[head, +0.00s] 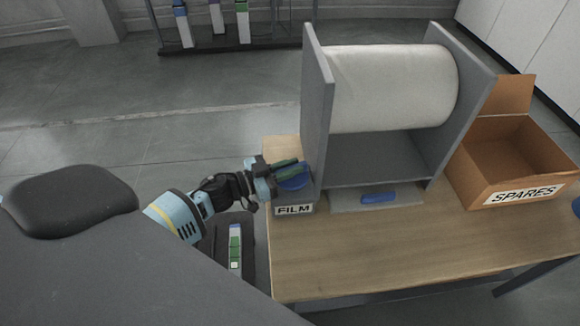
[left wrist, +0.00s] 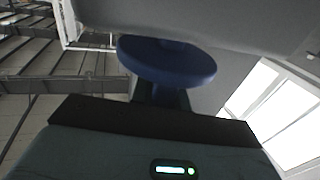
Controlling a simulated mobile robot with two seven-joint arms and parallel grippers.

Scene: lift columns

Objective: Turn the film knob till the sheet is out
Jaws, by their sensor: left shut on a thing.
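The blue film knob (head: 294,180) sits on the outer left side of the grey film dispenser (head: 316,110). It also shows in the left wrist view as a blue disc (left wrist: 168,60). My left gripper (head: 288,170) is shut on the knob, its fingers partly hiding it. The white film roll (head: 392,88) lies between the two grey side panels. A grey slab with a blue handle (head: 378,197) lies at the front of the dispenser. I cannot make out a separate sheet. My right gripper is not in view.
A "FILM" label (head: 294,210) is on a block below the knob. An open cardboard box marked "SPARES" (head: 522,158) stands right of the dispenser. The front of the wooden table (head: 400,250) is clear. A dark rack (head: 230,46) stands on the floor behind.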

